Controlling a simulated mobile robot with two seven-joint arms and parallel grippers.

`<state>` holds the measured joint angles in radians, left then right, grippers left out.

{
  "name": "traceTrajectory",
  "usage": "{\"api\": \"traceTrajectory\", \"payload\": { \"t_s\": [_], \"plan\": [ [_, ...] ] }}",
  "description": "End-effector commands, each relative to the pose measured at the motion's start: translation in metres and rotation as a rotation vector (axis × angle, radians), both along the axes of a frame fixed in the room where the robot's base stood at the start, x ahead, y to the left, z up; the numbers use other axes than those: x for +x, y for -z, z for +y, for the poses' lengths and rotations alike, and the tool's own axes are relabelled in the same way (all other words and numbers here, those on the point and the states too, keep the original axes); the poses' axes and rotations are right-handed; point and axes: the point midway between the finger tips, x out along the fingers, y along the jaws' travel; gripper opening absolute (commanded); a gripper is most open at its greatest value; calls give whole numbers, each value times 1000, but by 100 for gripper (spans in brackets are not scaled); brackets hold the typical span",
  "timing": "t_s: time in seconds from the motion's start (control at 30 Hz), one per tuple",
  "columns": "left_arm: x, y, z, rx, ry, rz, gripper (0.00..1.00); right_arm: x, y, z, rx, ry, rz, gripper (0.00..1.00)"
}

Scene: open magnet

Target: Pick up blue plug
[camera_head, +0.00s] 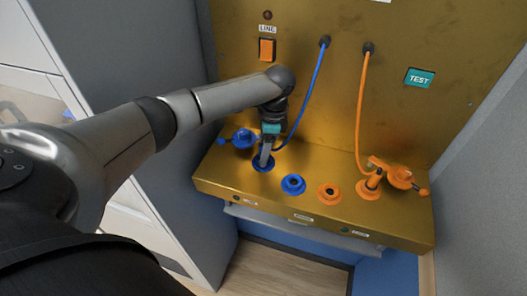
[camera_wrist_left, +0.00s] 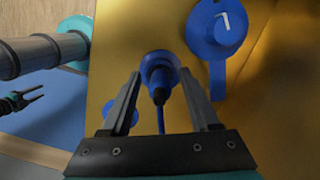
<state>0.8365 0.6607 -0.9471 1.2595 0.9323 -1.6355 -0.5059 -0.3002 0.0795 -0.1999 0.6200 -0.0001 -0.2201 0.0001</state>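The blue plug (camera_wrist_left: 160,78) stands in a blue round socket (camera_head: 263,164) at the left of the brass console ledge. A blue cord (camera_head: 317,80) runs from the upper panel down behind my gripper. My left gripper (camera_head: 265,156) is over this socket and hides most of the plug in the head view. In the left wrist view the left gripper (camera_wrist_left: 161,75) is open, one finger on each side of the plug, with gaps showing. My right gripper (camera_wrist_left: 30,97) appears small and dark at the left edge of the left wrist view, its prongs apart.
To the right are an empty blue socket (camera_head: 293,184), an orange socket (camera_head: 329,192), and an orange plug (camera_head: 374,180) with an orange cord (camera_head: 361,110). An orange switch (camera_head: 267,50) and a TEST label (camera_head: 420,78) are on the panel.

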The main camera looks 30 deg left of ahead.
Motion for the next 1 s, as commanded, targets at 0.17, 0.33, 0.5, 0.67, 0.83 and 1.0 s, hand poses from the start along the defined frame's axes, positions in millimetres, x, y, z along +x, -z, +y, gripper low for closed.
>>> {"api": "traceTrajectory", "payload": {
  "t_s": [0.17, 0.33, 0.5, 0.67, 0.83, 1.0],
  "plan": [
    [0, 0, 0, 0, 0, 0, 40, 0, 0, 0, 0, 0, 0, 50],
    [0, -1, 0, -1, 0, -1, 21, 0, 0, 0, 0, 0, 0, 50],
    [0, -1, 0, -1, 0, -1, 2, 0, 0, 0, 0, 0, 0, 50],
    [0, -1, 0, -1, 0, -1, 0, 0, 0, 0, 0, 0, 0, 50],
    [0, -1, 0, 0, 0, -1, 0, 0, 0, 0, 0, 0, -1, 50],
    [0, -2, 0, 0, 0, -1, 0, 0, -1, 0, 0, 0, 0, 50]
  ]
}}
